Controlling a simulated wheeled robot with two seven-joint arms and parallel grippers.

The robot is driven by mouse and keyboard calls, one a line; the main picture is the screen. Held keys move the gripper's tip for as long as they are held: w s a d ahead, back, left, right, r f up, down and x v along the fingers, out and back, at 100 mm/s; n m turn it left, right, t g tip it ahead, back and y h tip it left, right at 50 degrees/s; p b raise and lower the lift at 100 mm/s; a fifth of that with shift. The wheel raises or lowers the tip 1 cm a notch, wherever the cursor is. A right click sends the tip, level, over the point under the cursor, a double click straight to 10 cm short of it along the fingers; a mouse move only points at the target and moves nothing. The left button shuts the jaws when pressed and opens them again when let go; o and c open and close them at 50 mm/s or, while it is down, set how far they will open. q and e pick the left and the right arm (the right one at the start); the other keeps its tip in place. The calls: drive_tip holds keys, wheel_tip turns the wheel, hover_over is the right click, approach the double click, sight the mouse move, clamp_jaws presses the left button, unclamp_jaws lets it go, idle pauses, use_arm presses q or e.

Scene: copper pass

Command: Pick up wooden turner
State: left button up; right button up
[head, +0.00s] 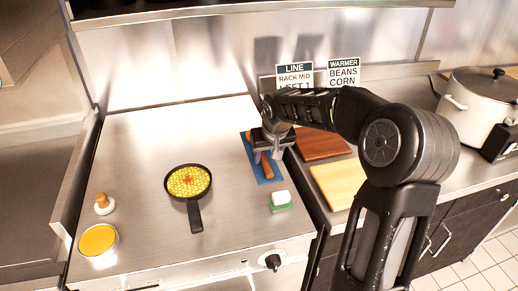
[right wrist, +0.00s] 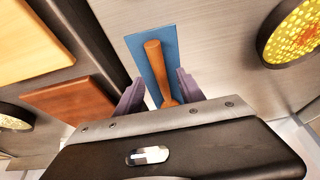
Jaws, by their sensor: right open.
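The wooden turner (head: 267,168) lies on a blue mat (head: 247,146) on the steel counter, partly hidden under my right gripper in the head view. In the right wrist view the turner (right wrist: 157,70) lies along the blue mat (right wrist: 135,46), its lower end partly hidden by the gripper body. My right gripper (head: 265,157) is open above the turner. In the right wrist view its two fingers (right wrist: 158,92) stand on either side of the turner, with nothing held between them. My left gripper is not in view.
A black pan of yellow food (head: 188,182) sits left of the mat. Red-brown (head: 321,144) and light (head: 339,182) boards lie to the right. An orange-filled bowl (head: 99,240) stands at the front left. The middle-left steel is clear.

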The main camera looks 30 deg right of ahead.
sight(266, 163)
drive_tip(key=x, duration=0.4)
drive_tip(key=shift+s+p, duration=0.1)
drive_tip(key=shift+p, duration=0.3)
drive_tip(key=shift+c, duration=0.3)
clamp_jaws()
